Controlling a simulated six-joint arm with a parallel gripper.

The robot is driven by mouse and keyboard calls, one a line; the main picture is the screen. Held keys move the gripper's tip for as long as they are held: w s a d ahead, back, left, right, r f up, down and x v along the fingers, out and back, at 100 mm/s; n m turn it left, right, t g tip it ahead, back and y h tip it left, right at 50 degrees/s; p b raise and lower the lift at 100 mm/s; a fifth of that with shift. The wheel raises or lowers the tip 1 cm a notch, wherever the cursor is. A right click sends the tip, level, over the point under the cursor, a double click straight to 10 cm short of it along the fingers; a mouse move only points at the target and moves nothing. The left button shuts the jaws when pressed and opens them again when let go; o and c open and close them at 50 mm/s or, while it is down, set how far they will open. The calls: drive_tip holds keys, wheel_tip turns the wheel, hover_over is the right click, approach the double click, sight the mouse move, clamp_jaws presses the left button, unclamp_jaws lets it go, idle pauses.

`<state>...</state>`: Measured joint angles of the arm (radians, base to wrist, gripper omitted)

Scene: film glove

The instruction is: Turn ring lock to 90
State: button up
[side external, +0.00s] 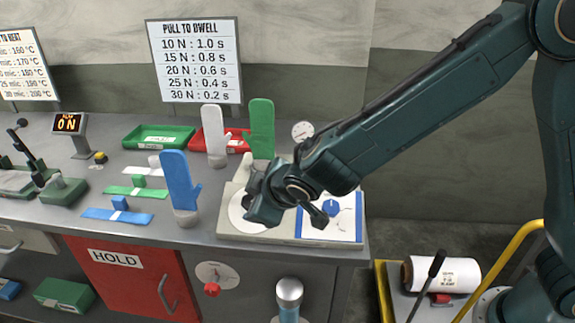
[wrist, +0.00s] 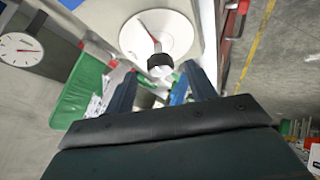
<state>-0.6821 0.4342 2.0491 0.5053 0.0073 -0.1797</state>
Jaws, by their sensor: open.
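A round white disc with a dark, light-topped knob and a red mark lies ahead of my gripper in the wrist view (wrist: 148,28). It appears to match the white disc (side external: 237,210) on the bench panel in the side view, partly hidden by my gripper. I cannot tell for sure which part is the ring lock or read its angle. My gripper (side external: 262,198) is over the panel, and its two fingers are apart in the wrist view (wrist: 160,88). The knob shows beyond the fingers, and I see nothing gripped. Contact cannot be told.
A blue knob (side external: 333,208) sits on the panel's right part. Blue (side external: 180,182), green (side external: 261,128) and white (side external: 214,130) glove forms stand beside and behind the panel. A round gauge (side external: 302,131) stands behind. A red HOLD door (side external: 128,275) is below the bench.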

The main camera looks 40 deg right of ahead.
drive_tip(key=v, duration=1.1)
drive_tip(key=shift+s+r, duration=0.1)
drive_tip(key=s+d+r+m+g, duration=0.25)
drive_tip(key=s+d, duration=0.35)
drive_tip(key=d, duration=0.4)
drive_tip(key=s+d+r+m+g, duration=0.1)
drive_tip(key=s+d+r+m, duration=0.25)
drive_tip(key=s+d, duration=0.4)
drive_tip(key=s+d+f+m, duration=0.1)
drive_tip(key=s+d, duration=0.3)
drive_tip(key=s, duration=0.3)
drive_tip(key=shift+d+m, duration=0.15)
drive_tip(key=shift+m, duration=0.25)
